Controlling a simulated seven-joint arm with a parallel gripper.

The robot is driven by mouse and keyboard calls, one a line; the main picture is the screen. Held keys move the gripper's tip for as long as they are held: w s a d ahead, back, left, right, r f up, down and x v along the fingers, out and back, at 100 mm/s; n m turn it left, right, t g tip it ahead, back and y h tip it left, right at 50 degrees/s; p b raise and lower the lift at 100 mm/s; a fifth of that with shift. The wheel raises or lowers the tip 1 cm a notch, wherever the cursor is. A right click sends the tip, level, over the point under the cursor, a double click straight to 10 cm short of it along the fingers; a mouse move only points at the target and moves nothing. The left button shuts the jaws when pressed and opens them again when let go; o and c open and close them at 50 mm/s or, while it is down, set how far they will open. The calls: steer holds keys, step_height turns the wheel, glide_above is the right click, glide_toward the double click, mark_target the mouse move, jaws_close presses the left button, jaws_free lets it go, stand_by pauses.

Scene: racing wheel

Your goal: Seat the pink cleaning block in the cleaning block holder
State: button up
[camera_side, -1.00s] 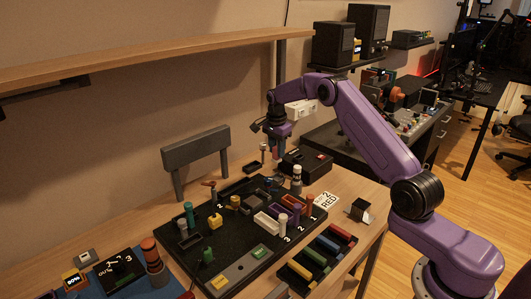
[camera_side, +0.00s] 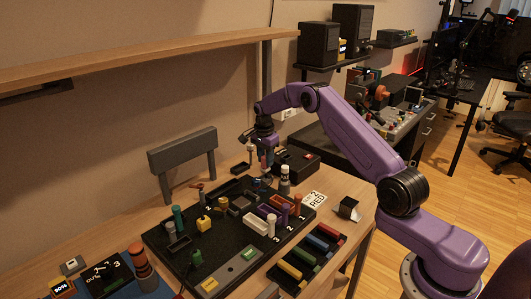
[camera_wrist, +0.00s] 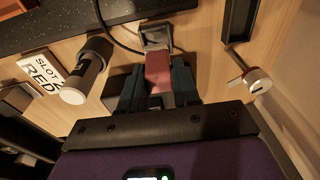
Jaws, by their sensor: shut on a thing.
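In the wrist view, the pink cleaning block (camera_wrist: 158,72) is between the two dark fingers of my gripper (camera_wrist: 158,88), which is shut on it. The block's far end points at a small grey square frame, which looks like the cleaning block holder (camera_wrist: 156,36), by the edge of the black board. The block's end is close to the frame; I cannot tell whether it is inside or just short of it. In the side view, my gripper (camera_side: 266,166) points down behind the board, low over the table. Block and holder are too small there to judge.
The black board (camera_side: 208,276) carries several pegs and trays. A white-capped rod (camera_wrist: 255,80) is on the right. A black box (camera_side: 297,160) stands nearby.

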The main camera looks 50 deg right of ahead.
mark_target(265, 167)
steer(key=shift+f, duration=1)
steer(key=shift+f, duration=1.2)
stand_by(1.0)
steer(key=o, duration=1.1)
steer(key=r, duration=0.5)
steer(key=a+r, duration=0.1)
steer(key=r, duration=1.1)
steer(key=shift+s+a+r, duration=0.1)
steer(key=shift+s+a, duration=0.2)
steer(key=shift+a, duration=0.05)
